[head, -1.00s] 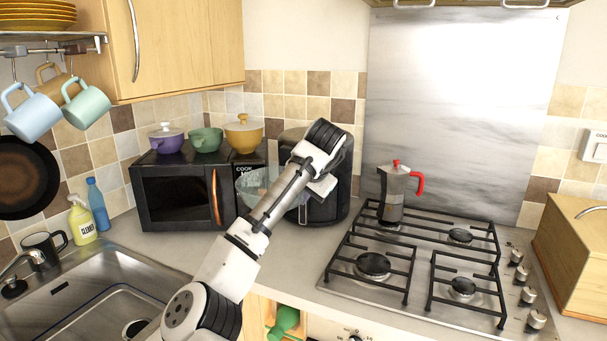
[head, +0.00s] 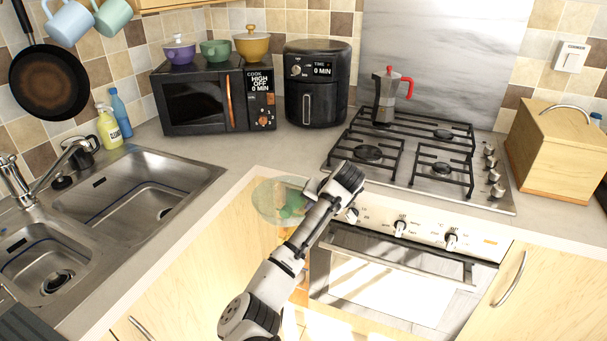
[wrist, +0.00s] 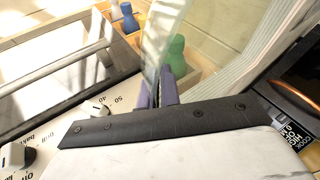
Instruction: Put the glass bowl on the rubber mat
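The clear glass bowl (head: 272,203) is in the air in front of the counter edge, left of my gripper (head: 308,189) in the head view. In the wrist view my gripper's purple fingers (wrist: 163,88) are closed on the wall of the glass bowl (wrist: 160,40). The bowl is see-through, and green objects show behind it. I cannot make out a rubber mat in either view.
A double sink (head: 135,195) is at the left. The microwave (head: 205,100), air fryer (head: 316,85) and gas hob (head: 420,160) with a moka pot (head: 385,97) stand behind. The oven front (head: 400,270) is below. Counter (head: 240,150) before the microwave is clear.

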